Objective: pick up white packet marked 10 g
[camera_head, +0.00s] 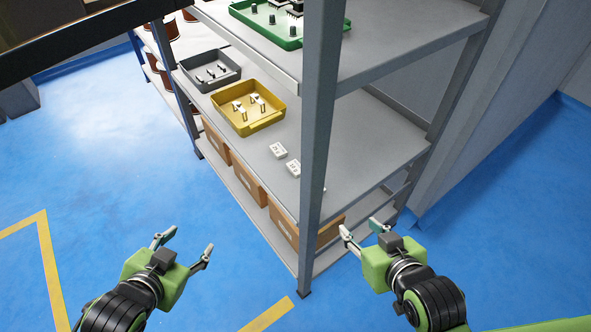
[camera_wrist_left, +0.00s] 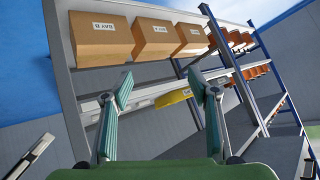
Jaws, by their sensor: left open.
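Two small white packets lie on the middle shelf (camera_head: 365,125) in the head view: one (camera_head: 278,150) further back and one (camera_head: 294,168) nearer the front post. Their dark print is too small to read, so I cannot tell which is marked 10 g. A bit of something white shows just right of the post, mostly hidden. My left gripper (camera_head: 186,246) is open and empty, in front of and left of the shelving, apart from the packets. In the left wrist view its fingers (camera_wrist_left: 160,86) are spread. My right gripper (camera_head: 361,229) is open and empty near the post's right side.
A yellow tray (camera_head: 217,102) with white parts and a grey tray (camera_head: 184,76) stand on the same shelf. A green tray (camera_head: 337,31) is above. Cardboard boxes (camera_head: 250,180) fill the shelf below. The grey front post (camera_head: 318,120) stands beside the packets. Blue floor is clear at left.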

